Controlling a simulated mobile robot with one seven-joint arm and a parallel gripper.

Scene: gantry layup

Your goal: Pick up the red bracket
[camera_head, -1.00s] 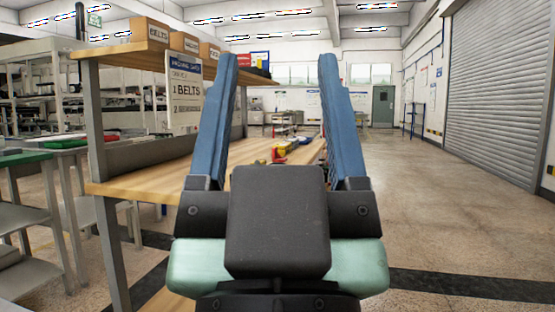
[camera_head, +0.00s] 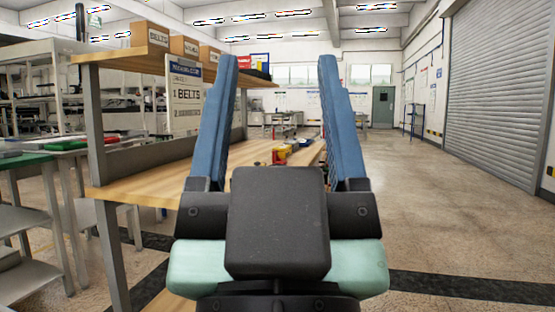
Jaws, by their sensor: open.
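A small red piece (camera_head: 281,156), which may be the red bracket, lies on the wooden bench top (camera_head: 150,188). It is too small and far off to make out its shape. It shows between the two blue fingers of my gripper (camera_head: 278,62), well beyond them. My gripper is open and empty, with its fingers wide apart. My gripper body hides the near right part of the bench.
Yellow and other small items (camera_head: 293,148) lie close to the red piece. A shelf (camera_head: 152,52) with cardboard boxes (camera_head: 184,45) stands over the bench, with a hanging sign (camera_head: 185,100). The floor (camera_head: 440,210) to the right is clear.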

